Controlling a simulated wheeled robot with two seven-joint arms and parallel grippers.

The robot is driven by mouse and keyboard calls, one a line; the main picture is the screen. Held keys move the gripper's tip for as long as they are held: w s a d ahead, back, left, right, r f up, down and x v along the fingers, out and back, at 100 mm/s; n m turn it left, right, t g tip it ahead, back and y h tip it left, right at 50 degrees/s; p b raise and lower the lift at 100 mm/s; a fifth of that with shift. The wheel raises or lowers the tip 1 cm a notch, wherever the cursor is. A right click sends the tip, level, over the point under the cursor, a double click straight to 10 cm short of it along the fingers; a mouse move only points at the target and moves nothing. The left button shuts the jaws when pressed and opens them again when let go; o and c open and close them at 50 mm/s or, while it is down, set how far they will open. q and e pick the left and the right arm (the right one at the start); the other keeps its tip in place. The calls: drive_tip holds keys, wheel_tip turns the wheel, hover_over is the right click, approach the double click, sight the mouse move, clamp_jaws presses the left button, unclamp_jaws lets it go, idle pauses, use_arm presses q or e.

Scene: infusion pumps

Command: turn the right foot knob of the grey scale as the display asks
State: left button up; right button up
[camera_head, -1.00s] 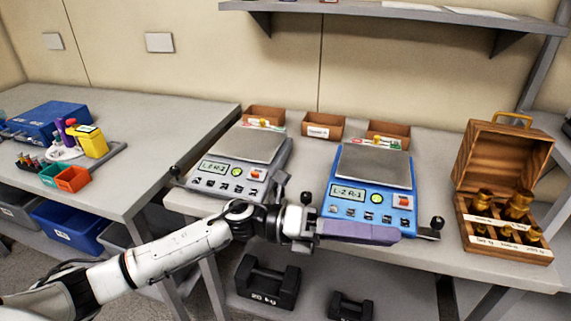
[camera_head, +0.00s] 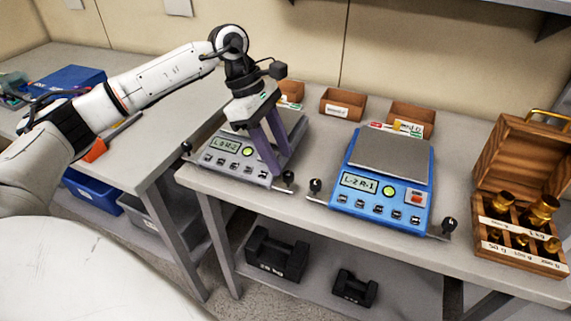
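The grey scale (camera_head: 213,158) stands on the bench, its plate partly hidden by my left gripper. Its display (camera_head: 221,144) seems to read "L 0 R-2". Its right foot knob (camera_head: 289,177) is a black knob at the front right corner; its left foot knob (camera_head: 186,148) is at the front left. My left gripper (camera_head: 280,163) points down over the right side of the grey scale. Its two purple fingers are apart with nothing seen between them. The fingertips are just behind and above the right knob; contact cannot be told. My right gripper is not in view.
A blue scale (camera_head: 381,207) stands to the right, its left knob (camera_head: 315,186) close to the grey scale's right knob. An open wooden box of brass weights (camera_head: 519,253) is at the right. Small brown bins (camera_head: 343,105) stand behind. Black weights (camera_head: 277,257) are on the lower shelf.

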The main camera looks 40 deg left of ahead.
sight(288, 174)
use_arm(q)
drive_tip(key=shift+x, duration=2.1)
clamp_jaws()
